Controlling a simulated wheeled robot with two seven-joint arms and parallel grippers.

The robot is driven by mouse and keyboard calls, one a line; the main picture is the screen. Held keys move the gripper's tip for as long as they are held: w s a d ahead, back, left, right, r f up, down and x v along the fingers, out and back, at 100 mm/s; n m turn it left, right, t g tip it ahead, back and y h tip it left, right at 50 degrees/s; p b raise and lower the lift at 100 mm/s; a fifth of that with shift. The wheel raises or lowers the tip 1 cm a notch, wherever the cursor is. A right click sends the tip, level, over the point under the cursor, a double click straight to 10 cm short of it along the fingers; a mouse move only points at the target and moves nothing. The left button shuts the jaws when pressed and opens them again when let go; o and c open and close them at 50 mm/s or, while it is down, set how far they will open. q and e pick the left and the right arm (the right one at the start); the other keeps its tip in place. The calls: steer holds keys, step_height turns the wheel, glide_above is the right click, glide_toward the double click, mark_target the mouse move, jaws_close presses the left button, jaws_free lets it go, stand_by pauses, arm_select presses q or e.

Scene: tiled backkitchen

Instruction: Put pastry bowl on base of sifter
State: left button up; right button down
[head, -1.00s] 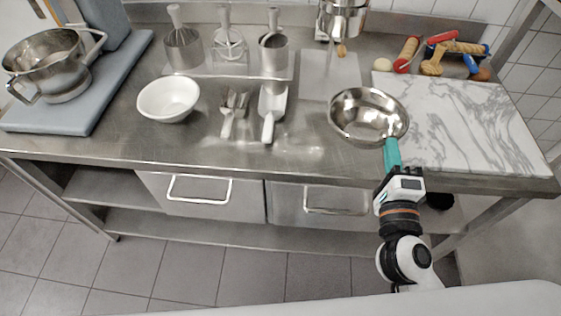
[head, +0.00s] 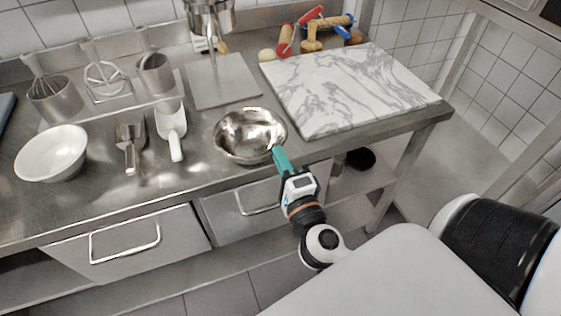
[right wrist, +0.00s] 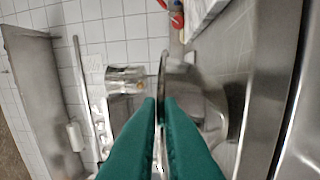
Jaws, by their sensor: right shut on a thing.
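The pastry bowl (head: 232,150) is a shiny round metal bowl at the counter's front edge in the head view. My right gripper (head: 279,153) is shut on its near right rim. In the right wrist view the green fingers (right wrist: 161,103) close on the rim and the bowl (right wrist: 205,110) appears edge-on. I cannot tell whether the bowl touches the counter. The sifter (head: 209,18) stands behind it, its top cut off by the frame. Its flat square metal base (head: 224,86) is empty. The sifter also shows in the right wrist view (right wrist: 125,80). My left gripper is out of view.
A scoop (head: 171,122) and a utensil (head: 130,137) lie left. A white bowl (head: 52,155) and metal containers (head: 155,73) stand further left. Counter between bowl and base is clear.

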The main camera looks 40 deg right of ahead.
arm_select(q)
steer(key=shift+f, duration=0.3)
arm_select(e)
steer(key=shift+f, duration=0.4)
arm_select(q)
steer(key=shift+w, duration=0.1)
arm_select(e)
steer(key=shift+f, duration=0.1)
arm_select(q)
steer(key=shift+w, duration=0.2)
arm_select(e)
steer(key=c, duration=1.6)
jaws_free()
